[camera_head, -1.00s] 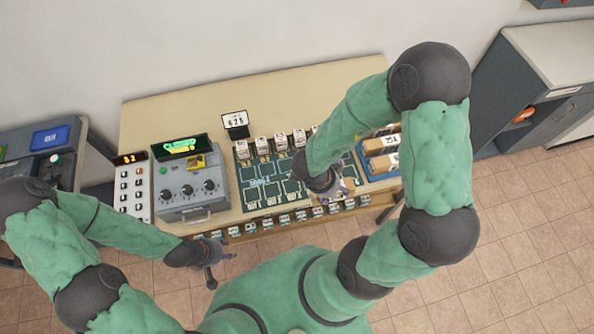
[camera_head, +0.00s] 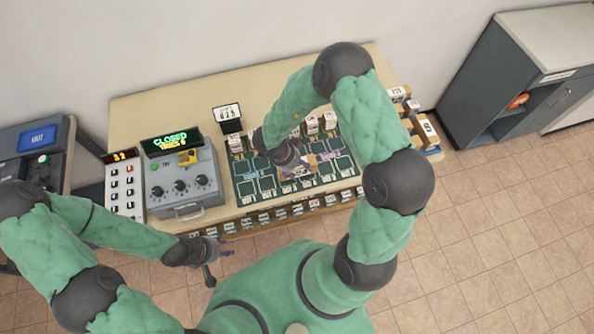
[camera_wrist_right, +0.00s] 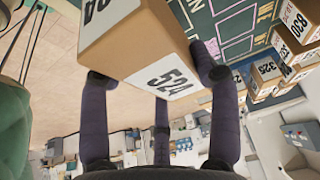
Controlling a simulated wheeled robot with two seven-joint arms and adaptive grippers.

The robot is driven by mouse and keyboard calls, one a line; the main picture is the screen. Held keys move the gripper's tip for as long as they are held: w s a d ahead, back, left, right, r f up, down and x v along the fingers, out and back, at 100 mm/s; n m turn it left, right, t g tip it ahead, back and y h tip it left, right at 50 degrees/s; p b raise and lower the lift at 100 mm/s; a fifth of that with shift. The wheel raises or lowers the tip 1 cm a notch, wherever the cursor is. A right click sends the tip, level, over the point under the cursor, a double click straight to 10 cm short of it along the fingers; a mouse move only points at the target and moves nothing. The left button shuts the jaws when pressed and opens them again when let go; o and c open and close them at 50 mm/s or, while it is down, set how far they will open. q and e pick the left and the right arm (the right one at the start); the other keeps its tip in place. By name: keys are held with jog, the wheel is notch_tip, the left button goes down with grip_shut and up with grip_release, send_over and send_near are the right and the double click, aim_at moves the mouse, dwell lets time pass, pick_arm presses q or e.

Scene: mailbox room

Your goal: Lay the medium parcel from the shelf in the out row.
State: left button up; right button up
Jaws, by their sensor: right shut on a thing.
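In the right wrist view a brown cardboard parcel (camera_wrist_right: 137,38) with a white label reading 524 sits between the fingers of my right gripper (camera_wrist_right: 158,80), which is shut on it. In the head view my right gripper (camera_head: 291,158) hangs over the dark green mat (camera_head: 262,188), which has outlined slots; the gripper mostly hides the parcel there. I cannot tell which slots are the out row. My left gripper (camera_head: 220,261) is in front of the table, empty, with its fingers spread.
Larger parcels (camera_head: 426,129) stand at the table's right end. A grey console (camera_head: 185,182) with a display reading CLOSED stands left of the mat, beside a keypad (camera_head: 124,190).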

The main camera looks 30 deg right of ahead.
aim_at(297, 171)
notch_tip(297, 171, down, 4)
jog(key=shift+w+r+b, duration=0.15)
jog(key=shift+r+b, duration=0.05)
jog(key=shift+b, duration=0.25)
jog(key=shift+r, duration=0.1)
jog(key=o, duration=1.4)
jog(key=shift+c, duration=0.2)
jog(key=p+v, duration=0.2)
jog(key=v, duration=1)
jog(key=shift+p, duration=0.3)
